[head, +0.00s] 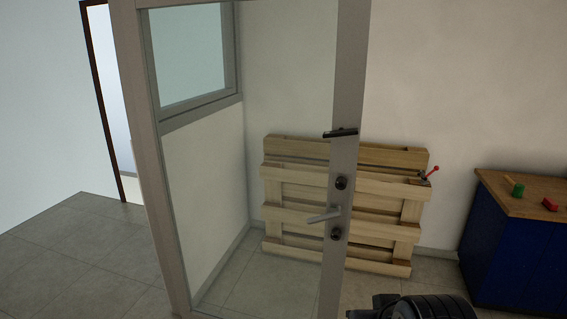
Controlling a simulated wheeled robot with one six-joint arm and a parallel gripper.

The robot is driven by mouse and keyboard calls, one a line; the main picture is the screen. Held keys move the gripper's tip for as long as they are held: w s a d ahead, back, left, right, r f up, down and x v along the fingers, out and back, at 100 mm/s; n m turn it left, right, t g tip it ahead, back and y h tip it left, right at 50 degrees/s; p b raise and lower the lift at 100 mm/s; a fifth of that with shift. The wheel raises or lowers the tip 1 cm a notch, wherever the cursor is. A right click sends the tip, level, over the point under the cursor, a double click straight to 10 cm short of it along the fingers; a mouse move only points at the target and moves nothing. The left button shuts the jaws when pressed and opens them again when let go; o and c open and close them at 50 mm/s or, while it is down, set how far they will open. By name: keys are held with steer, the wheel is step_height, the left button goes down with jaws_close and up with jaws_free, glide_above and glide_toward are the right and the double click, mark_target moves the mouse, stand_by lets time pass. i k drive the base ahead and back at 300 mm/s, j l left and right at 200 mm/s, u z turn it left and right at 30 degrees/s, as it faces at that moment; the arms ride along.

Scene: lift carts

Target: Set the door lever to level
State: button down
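The door lever (325,215) is a silver-grey handle on the right stile of a grey-framed glass door (349,90). It points left from the stile, and its free end sits a little lower than its pivot end in the picture. A dark round lock fitting (340,183) is above the lever and another (336,233) is below it. A black bar-shaped fitting (340,133) sits higher on the same stile. My gripper cannot be made out; only a dark part of my arm shows at the bottom edge, right of the door and apart from the lever.
A wooden pallet (385,208) leans against the wall behind the door. A blue cabinet (510,245) with a wooden top stands at right, with a green object (518,190) and a red object (549,204) on it. Tiled floor is clear at left.

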mark_target(338, 214)
steer(key=i+z, duration=0.25)
steer(key=i, duration=0.2)
steer(key=i+j+z, duration=0.15)
steer(key=i+z, duration=0.15)
steer(key=i, duration=0.2)
